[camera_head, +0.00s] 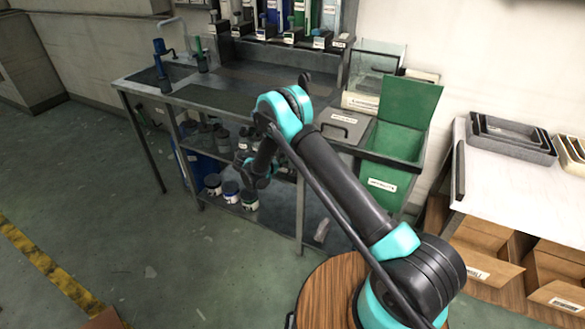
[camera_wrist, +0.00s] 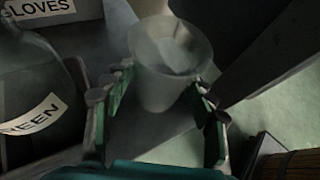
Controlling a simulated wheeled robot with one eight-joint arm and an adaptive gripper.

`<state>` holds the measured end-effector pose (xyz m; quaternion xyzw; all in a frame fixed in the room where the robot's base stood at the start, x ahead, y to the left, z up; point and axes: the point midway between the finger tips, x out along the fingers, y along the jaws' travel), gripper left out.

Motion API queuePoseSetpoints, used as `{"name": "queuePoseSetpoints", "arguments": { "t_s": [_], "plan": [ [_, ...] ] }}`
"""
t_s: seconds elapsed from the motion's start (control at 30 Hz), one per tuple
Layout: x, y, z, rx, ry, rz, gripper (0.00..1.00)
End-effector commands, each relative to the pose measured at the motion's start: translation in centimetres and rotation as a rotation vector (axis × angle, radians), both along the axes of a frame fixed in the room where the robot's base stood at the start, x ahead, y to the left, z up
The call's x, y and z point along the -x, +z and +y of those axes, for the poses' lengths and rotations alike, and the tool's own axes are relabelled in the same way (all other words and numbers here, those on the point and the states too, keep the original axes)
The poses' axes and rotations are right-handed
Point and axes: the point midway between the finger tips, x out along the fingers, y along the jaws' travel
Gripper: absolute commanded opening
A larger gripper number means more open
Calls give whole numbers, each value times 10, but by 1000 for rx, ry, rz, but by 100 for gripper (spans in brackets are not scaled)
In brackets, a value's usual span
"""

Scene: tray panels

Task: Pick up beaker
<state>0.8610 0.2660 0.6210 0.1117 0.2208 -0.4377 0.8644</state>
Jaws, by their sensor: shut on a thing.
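The beaker (camera_wrist: 163,88) is a pale, translucent, tapered cup in the upper middle of the wrist view, its wide rim facing the camera. My gripper (camera_wrist: 158,103) has green-padded fingers on both sides of the beaker and is shut on it. Whether the beaker's base touches the surface below cannot be told. In the head view my arm reaches over to the workbench and bends down at its front; the gripper and beaker cannot be made out there.
A clear bottle labelled GREEN (camera_wrist: 42,115) stands close left of the gripper. A GLOVES box (camera_wrist: 58,12) is behind it. A dark edge (camera_wrist: 265,50) lies close right. The workbench (camera_head: 265,85) has lower shelves with jars (camera_head: 231,191); a green bin (camera_head: 390,142) stands right.

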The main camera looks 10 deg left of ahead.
Motion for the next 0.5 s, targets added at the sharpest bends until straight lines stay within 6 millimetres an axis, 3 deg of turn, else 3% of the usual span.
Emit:
{"name": "queuePoseSetpoints", "arguments": {
  "t_s": [0.5],
  "plan": [
    [1,35,1,0,1,0,25]
  ]
}}
